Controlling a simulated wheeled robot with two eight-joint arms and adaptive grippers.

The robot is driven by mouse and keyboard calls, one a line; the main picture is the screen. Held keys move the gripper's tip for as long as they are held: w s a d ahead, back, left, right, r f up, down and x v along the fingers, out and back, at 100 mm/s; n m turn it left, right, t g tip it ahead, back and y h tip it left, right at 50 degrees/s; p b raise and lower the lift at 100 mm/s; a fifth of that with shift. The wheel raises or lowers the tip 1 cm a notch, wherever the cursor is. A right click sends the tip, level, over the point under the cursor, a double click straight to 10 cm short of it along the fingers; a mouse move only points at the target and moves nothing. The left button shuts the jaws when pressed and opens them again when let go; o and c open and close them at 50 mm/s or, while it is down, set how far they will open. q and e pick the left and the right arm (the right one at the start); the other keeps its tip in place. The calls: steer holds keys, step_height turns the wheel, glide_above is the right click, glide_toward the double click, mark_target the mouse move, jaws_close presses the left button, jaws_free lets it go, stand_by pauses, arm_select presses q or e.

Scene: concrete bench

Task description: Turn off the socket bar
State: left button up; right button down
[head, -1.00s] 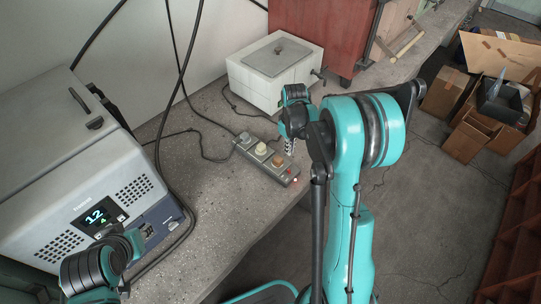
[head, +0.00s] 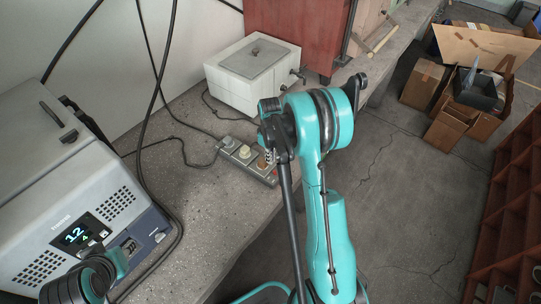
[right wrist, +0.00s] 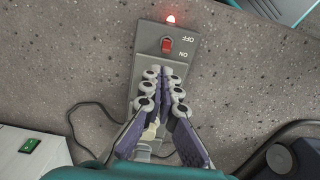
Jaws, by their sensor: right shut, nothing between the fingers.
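The grey socket bar (head: 229,146) lies on the concrete bench, with plugs in its sockets. In the right wrist view its switch end (right wrist: 150,56) carries a red switch (right wrist: 167,45) between OFF and ON marks, and a red lamp (right wrist: 171,19) glows at the end. My right gripper (right wrist: 164,70) is shut and empty over the bar, its fingertips close to the switch; contact cannot be told. In the head view the right gripper (head: 269,158) is partly hidden by its arm.
A grey device (head: 62,190) with a lit display stands at the left. A white box (head: 253,75) and a red cabinet (head: 297,32) stand behind the bar. Black cables cross the bench. Cardboard boxes (head: 453,120) and a shelf (head: 508,210) are on the floor at right.

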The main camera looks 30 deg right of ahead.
mark_target(271, 169)
steer(key=shift+f+b, duration=0.65)
steer(key=shift+f, duration=1.65)
steer(key=shift+s+d+r+t+y+b, duration=0.2)
steer(key=shift+s+t+y+b, duration=0.25)
steer(key=shift+t, duration=0.65)
steer(key=shift+s, duration=0.1)
steer(key=shift+s+d+r+t+b, duration=0.2)
steer(key=shift+s+t+b, duration=0.1)
steer(key=shift+s+b, duration=0.1)
steer(key=shift+r, duration=0.15)
steer(key=shift+r+p, duration=0.55)
steer(key=shift+r, duration=0.1)
